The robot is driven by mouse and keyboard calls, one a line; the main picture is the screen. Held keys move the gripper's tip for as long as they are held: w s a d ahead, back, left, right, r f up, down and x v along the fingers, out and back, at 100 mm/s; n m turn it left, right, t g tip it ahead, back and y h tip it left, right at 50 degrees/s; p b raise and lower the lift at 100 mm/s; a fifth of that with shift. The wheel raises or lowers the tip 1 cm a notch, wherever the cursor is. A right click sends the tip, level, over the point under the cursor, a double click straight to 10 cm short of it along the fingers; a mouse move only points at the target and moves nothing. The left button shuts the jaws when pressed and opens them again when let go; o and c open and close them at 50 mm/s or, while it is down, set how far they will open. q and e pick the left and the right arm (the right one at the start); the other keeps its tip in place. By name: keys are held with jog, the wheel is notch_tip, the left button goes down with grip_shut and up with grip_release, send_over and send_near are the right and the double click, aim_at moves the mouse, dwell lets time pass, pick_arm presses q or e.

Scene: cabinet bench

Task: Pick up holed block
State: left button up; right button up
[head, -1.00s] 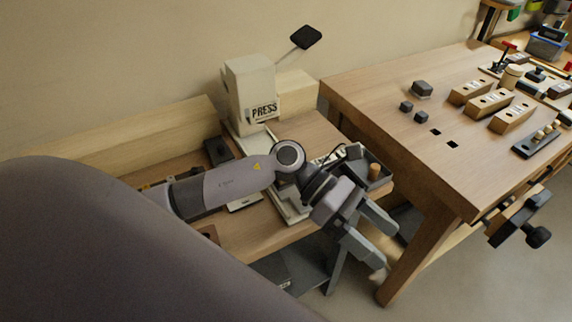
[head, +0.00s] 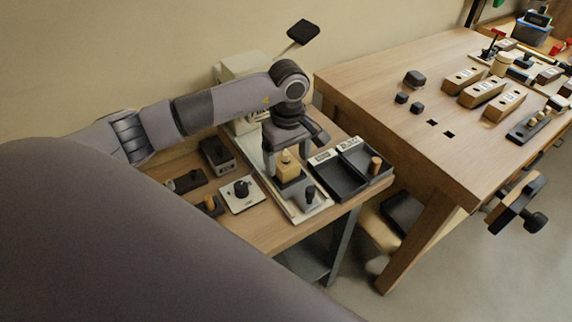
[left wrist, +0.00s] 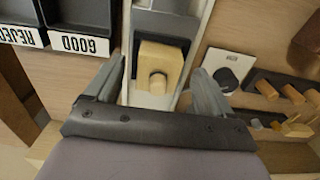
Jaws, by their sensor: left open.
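A light wooden block (head: 288,172) sits in a dark holder on the press's pale base plate (head: 312,208). A short round wooden piece shows at its middle, seemingly in its hole; in the left wrist view the block (left wrist: 157,62) has it too. My left gripper (head: 288,155) points down above the press base, its fingers open to either side of the block. In the left wrist view the left gripper (left wrist: 158,78) spans wider than the block, with space on both sides. I cannot tell whether the fingertips are down at its height. My right gripper is not in view.
A knob on a white plate (head: 240,194) is on the other side. The press body (head: 240,66) rises close behind my arm.

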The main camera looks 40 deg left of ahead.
pick_arm(q)
jog(key=shift+f, duration=1.25)
jog(key=c, duration=1.1)
jog(key=shift+c, duration=0.2)
